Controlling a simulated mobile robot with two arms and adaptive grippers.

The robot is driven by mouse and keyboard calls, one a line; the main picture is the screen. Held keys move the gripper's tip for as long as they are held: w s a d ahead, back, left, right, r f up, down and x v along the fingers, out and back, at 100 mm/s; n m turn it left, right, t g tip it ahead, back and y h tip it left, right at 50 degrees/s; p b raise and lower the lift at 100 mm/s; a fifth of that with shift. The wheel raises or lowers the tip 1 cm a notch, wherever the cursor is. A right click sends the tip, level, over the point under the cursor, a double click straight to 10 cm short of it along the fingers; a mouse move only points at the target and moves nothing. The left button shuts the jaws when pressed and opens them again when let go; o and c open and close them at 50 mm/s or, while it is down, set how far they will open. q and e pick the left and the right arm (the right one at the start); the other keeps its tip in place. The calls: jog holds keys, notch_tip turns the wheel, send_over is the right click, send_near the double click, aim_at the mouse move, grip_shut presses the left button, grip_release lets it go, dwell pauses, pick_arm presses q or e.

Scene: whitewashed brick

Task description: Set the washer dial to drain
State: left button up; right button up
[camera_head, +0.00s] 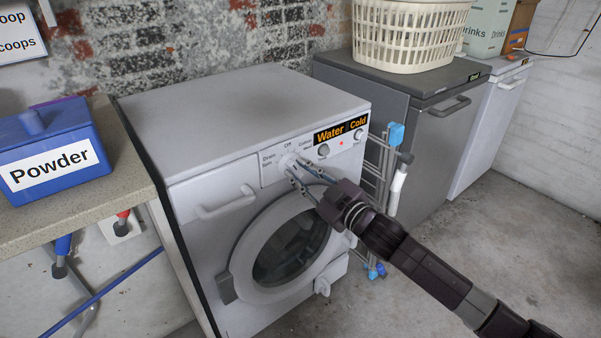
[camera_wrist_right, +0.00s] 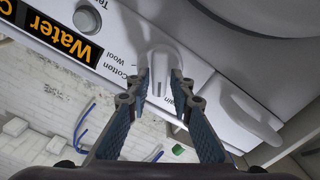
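The white washer (camera_head: 240,105) stands in the middle of the head view. Its white dial (camera_head: 287,160) is on the front panel, with Drain and Spin labels to its left, Off above, and Cotton and Wool to its right. In the right wrist view the dial (camera_wrist_right: 162,62) has a raised grip between my fingertips. Which label it points to is unclear. My right gripper (camera_head: 297,167) reaches the panel from the lower right. In the wrist view the right gripper (camera_wrist_right: 160,78) has its fingers apart, one on each side of the grip; contact is unclear. My left gripper is out of view.
A Water Cold display (camera_head: 341,130) is right of the dial. A drawer handle (camera_head: 226,203) protrudes left of it, and the round door (camera_head: 290,250) is below. A blue Powder box (camera_head: 50,152) sits on the left counter. A grey machine (camera_head: 435,140) stands to the right.

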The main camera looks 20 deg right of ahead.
jog(key=shift+o, duration=0.7)
jog(key=shift+s, duration=0.2)
jog(key=v, duration=1.1)
jog(key=shift+s+d, duration=0.15)
jog(key=shift+s, duration=0.15)
